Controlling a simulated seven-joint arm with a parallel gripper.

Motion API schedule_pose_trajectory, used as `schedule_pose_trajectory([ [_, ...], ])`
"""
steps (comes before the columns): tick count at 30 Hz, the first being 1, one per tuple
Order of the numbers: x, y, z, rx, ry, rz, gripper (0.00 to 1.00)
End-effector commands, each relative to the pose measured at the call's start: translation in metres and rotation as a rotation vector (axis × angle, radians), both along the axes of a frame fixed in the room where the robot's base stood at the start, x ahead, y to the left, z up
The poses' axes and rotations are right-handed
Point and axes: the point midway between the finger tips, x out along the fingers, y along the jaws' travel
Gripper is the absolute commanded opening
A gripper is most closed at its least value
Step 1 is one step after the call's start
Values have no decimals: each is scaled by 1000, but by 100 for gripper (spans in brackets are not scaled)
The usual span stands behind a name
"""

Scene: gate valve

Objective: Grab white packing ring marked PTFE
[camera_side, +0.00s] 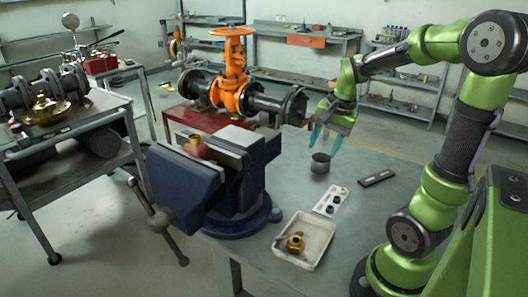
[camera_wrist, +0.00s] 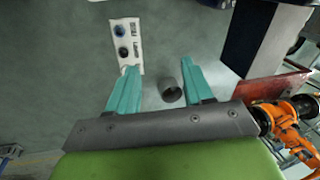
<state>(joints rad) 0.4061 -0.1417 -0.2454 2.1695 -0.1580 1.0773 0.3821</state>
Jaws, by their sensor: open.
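A white card (camera_side: 331,201) lies flat on the grey bench with two small dark rings on it, one bluish and one black. It also shows in the wrist view (camera_wrist: 127,38), where the bluish ring (camera_wrist: 120,30) and the black ring (camera_wrist: 123,52) sit beside small printed marks too small to read. I cannot make out a separate white ring or the word PTFE. My green gripper (camera_side: 325,147) is open and empty above the bench, with its teal fingers pointing down over a grey cup (camera_side: 320,163). In the wrist view, the near end of the card meets the left finger's outline.
A blue vise (camera_side: 212,185) stands left of the card. A white tray (camera_side: 304,241) with a brass part is in front, and a black bar (camera_side: 376,178) lies to the right. An orange gate valve (camera_side: 233,75) stands behind.

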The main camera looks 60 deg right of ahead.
Motion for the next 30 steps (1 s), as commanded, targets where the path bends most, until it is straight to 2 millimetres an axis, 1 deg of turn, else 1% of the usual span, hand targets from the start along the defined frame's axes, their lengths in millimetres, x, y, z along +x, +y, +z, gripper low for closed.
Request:
schedule_pose_trajectory([
  [1,-8,-31,-10,30,60,-165,51],
  [3,-22,-65,-18,61,130,-386,51],
  [6,-39,-98,-23,86,200,-657,51],
  [7,-41,-102,-22,89,210,-713,51],
  [9,-41,-106,-17,94,214,-807,51],
  [11,-42,-106,-14,100,216,-858,51],
  [14,-43,-103,-18,113,224,-903,51],
  [16,-43,-103,-26,115,225,-911,51],
  [20,-43,-102,-52,115,227,-908,51],
  [21,-43,-102,-61,116,228,-907,51],
  [27,-43,-102,-104,116,225,-908,51],
  [30,-43,-102,-119,114,224,-906,51],
])
